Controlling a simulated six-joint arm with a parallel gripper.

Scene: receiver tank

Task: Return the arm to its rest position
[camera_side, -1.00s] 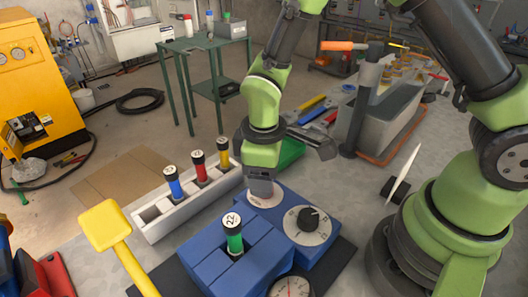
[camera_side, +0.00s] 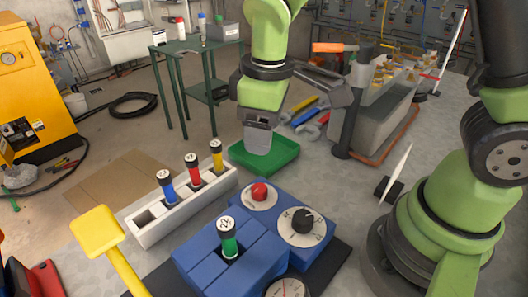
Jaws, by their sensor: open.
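My gripper (camera_side: 258,143) points down in mid-air, behind the blue block (camera_side: 215,268) in the picture and in front of part of the green tray (camera_side: 279,151). It holds nothing that I can see; the gap between its fingers is hard to make out from this side. A red button (camera_side: 260,192) on a white disc shows uncovered on the blue block. Beside it is a black knob (camera_side: 303,220) on a white dial. A green cylinder with a black-and-white cap (camera_side: 229,243) stands upright in the block.
A white rack (camera_side: 166,222) holds upright blue (camera_side: 168,187), red (camera_side: 193,170) and yellow (camera_side: 217,157) cylinders; its left end slot is empty. A yellow paddle (camera_side: 97,231) is at the front left. A grey trough (camera_side: 378,130) and a dark post (camera_side: 350,110) stand right of my gripper.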

